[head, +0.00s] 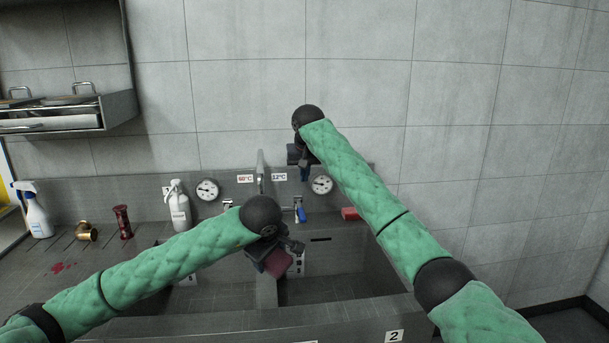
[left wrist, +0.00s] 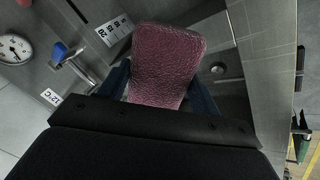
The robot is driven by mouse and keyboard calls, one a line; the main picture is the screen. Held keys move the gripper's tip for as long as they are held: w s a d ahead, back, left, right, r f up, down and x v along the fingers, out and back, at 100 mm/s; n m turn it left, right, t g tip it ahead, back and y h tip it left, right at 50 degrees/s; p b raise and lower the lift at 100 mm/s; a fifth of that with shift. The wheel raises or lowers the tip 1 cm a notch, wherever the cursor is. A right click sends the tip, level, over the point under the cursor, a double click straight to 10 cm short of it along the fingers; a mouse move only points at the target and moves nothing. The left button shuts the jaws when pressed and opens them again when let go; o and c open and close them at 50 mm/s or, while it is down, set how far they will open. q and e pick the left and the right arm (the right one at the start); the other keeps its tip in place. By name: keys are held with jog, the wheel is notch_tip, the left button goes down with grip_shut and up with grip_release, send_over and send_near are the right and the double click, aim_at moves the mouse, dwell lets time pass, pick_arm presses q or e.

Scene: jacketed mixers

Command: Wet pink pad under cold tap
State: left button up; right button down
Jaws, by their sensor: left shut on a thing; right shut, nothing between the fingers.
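The pink pad (head: 278,264) is dark pink and textured. My left gripper (head: 268,258) is shut on it and holds it over the sink, near the divider. The pad fills the middle of the left wrist view (left wrist: 166,62), between my two blue fingers. The cold tap (head: 301,214) has a blue handle, below the 12°C label (head: 279,177); its handle also shows in the left wrist view (left wrist: 60,50). No running water is visible. My right gripper (head: 305,172) is shut and empty, in front of the wall above the cold tap.
The sink has two basins with a divider (head: 266,292). A red block (head: 350,213) lies on the ledge to the right. Two gauges (head: 207,190) (head: 322,185) are on the backsplash.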

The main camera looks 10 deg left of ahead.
aim_at(269, 263)
dwell(0.5)
pick_arm(q)
jog(key=shift+s+d+r, duration=0.2)
jog(key=shift+s+r, duration=0.85)
jog(key=shift+s, duration=0.2)
jog(key=shift+s+d+r, duration=0.15)
jog(key=shift+s+r, duration=0.85)
jog(key=shift+s, duration=0.25)
